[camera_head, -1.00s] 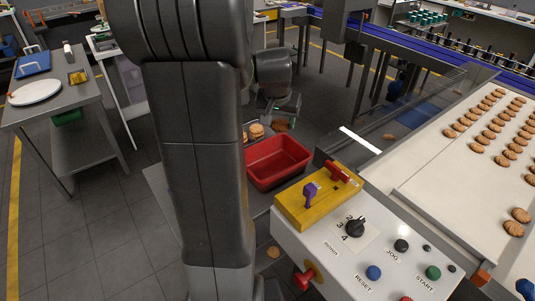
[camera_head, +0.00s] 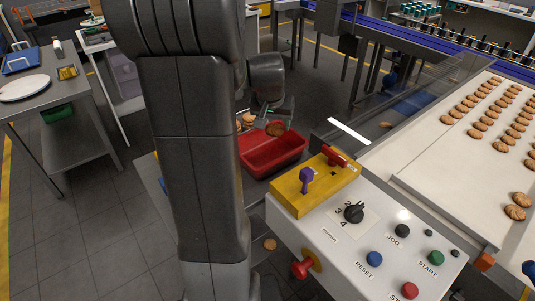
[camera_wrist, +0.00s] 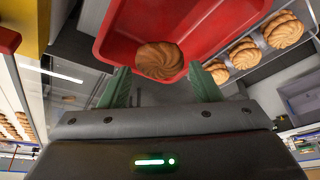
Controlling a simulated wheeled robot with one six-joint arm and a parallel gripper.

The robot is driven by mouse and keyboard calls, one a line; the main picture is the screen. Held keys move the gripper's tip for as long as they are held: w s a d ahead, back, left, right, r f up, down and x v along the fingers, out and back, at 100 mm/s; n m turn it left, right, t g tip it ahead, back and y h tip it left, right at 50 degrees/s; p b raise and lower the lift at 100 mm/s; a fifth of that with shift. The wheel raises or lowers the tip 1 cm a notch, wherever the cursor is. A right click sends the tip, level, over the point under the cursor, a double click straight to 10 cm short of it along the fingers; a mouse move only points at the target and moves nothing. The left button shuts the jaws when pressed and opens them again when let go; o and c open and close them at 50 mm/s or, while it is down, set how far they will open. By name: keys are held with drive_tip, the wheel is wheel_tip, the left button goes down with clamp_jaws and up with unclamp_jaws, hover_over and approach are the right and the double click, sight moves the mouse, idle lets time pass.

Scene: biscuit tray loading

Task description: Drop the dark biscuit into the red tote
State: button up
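The dark biscuit (camera_head: 275,129) is round and brown. My gripper (camera_head: 274,116) is shut on it, with the biscuit at the fingertips. The wrist view shows the biscuit (camera_wrist: 160,61) between the green fingertips of my gripper (camera_wrist: 161,76). The red tote (camera_head: 284,158) stands behind the yellow control box. The biscuit is seen at the tote's far side, above its rim; how high is hard to tell. In the wrist view the biscuit overlaps the near edge of the red tote (camera_wrist: 218,30), which looks empty where visible.
Lighter biscuits (camera_head: 244,120) sit in a row beside the tote, partly hidden by my arm. The yellow box (camera_head: 292,199) with a purple lever is close in front of the tote. A white belt (camera_head: 415,170) with many biscuits lies right. One biscuit (camera_head: 270,244) lies low near the panel.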

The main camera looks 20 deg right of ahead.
drive_tip(key=o, duration=0.3)
drive_tip(key=shift+r, duration=0.15)
drive_tip(key=v, duration=1.3)
drive_tip(key=shift+s+a+r+b, duration=0.15)
drive_tip(key=shift+a+r+b, duration=0.05)
drive_tip(key=shift+b, duration=0.2)
drive_tip(key=x, duration=1.4)
drive_tip(key=shift+d+p, duration=0.1)
drive_tip(key=shift+p, duration=0.3)
wheel_tip(320, 180, up, 3)
drive_tip(key=shift+f+p, duration=0.1)
drive_tip(key=shift+p, duration=0.95)
drive_tip(key=shift+r+p, duration=0.5)
drive_tip(key=shift+r, duration=0.35)
